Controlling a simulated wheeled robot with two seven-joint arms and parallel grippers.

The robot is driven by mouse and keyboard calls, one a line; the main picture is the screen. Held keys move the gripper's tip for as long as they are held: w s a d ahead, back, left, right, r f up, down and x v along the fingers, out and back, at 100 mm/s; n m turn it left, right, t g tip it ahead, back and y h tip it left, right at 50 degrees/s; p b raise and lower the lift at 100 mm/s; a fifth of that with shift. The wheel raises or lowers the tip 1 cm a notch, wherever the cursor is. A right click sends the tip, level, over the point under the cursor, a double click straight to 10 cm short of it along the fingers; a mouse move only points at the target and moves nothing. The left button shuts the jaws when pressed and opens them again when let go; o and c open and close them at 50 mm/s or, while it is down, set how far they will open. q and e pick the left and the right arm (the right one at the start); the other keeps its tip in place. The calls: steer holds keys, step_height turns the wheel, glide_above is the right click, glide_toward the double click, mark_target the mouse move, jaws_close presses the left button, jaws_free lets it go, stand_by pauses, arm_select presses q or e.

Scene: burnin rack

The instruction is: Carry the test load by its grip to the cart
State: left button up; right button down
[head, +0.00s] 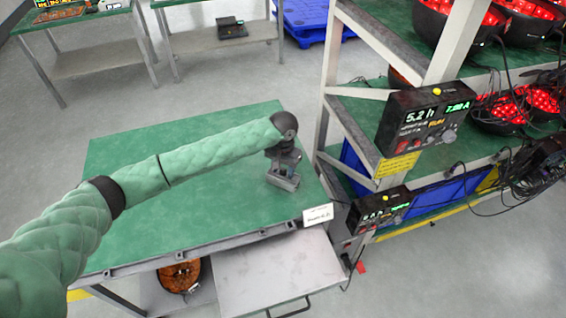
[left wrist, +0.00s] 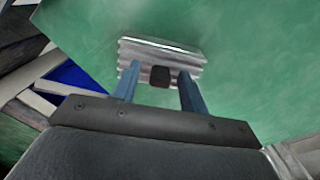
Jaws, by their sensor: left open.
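The test load, a silvery ribbed metal block (head: 284,181), sits at the right side of a green-topped bench or cart (head: 190,190); I cannot tell which. My left gripper (head: 283,160) is right above the block, pointing down. In the left wrist view the ribbed block (left wrist: 160,47) has a small black grip (left wrist: 159,77) on it. The two blue fingers of my left gripper (left wrist: 159,82) are open, one on each side of the grip, with gaps between. My right gripper is not in view.
A rack (head: 337,70) with red-lit loads stands close on the right. Meter boxes (head: 425,125) and cables stick out from it. A white label (head: 318,214) is on the green top's front corner. The green top left of the block is clear under my arm.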

mark_target(283, 169)
arm_select(q)
steer(key=shift+r, duration=0.25)
step_height(283, 169, up, 12)
steer(key=b, duration=0.4)
steer(key=shift+f, duration=0.25)
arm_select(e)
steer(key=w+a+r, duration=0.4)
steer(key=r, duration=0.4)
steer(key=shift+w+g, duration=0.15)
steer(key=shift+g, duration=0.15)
